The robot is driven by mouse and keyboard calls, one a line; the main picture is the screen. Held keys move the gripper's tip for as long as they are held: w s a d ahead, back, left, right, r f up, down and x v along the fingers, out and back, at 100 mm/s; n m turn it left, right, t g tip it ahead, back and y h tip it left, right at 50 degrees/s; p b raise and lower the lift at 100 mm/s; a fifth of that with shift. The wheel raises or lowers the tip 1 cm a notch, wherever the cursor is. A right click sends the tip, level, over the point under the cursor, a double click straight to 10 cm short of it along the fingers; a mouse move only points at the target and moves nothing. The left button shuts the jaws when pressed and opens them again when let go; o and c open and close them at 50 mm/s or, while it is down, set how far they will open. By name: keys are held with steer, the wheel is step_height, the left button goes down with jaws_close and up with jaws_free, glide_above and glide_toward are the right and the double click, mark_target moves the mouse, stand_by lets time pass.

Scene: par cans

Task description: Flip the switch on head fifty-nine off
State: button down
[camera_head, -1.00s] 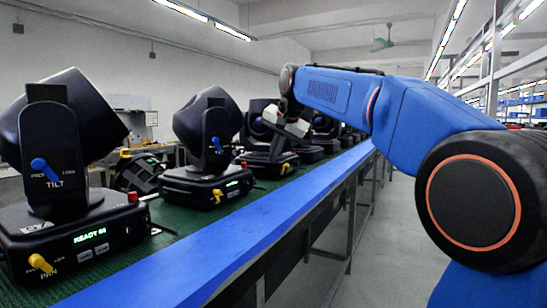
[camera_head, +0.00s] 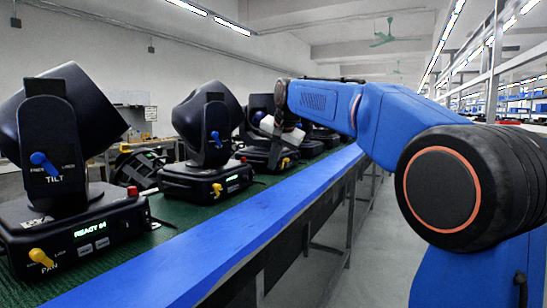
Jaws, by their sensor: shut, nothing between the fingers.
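Several black moving heads stand in a row along the bench. The nearest head (camera_head: 62,150) has a lit display (camera_head: 90,231) that seems to read READY 64, a blue TILT lever (camera_head: 43,163), a yellow PAN lever (camera_head: 41,257) and a red switch (camera_head: 132,191). The second head (camera_head: 207,120) has a green display too small to read, with a red switch (camera_head: 243,160). A third head (camera_head: 258,108) stands farther along, partly behind my arm. No number fifty-nine is legible. My gripper (camera_head: 275,150) is small and dark, beside the third head; it looks shut and empty. Contact cannot be told.
The bench has a green top (camera_head: 165,212) and a blue front edge (camera_head: 215,245). Cables lie behind the nearest heads. An aisle (camera_head: 372,240) with clear grey floor runs along the right of the bench. Shelving (camera_head: 490,75) stands at the far right.

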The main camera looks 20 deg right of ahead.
mark_target(253, 175)
steer(key=x, duration=0.4)
steer(key=shift+w+f, duration=0.2)
steer(key=shift+f, duration=0.15)
steer(key=shift+w+a+f, duration=0.25)
steer(key=shift+w+a, duration=0.3)
steer(key=shift+w, duration=0.05)
steer(key=shift+w+a+f, duration=0.2)
steer(key=shift+w+a, duration=0.3)
steer(key=shift+w, duration=0.05)
steer(key=shift+w+a, duration=0.4)
steer(key=shift+f, duration=0.1)
steer(key=shift+w+a, duration=0.1)
steer(key=shift+a, duration=0.05)
steer(key=shift+r, duration=0.8)
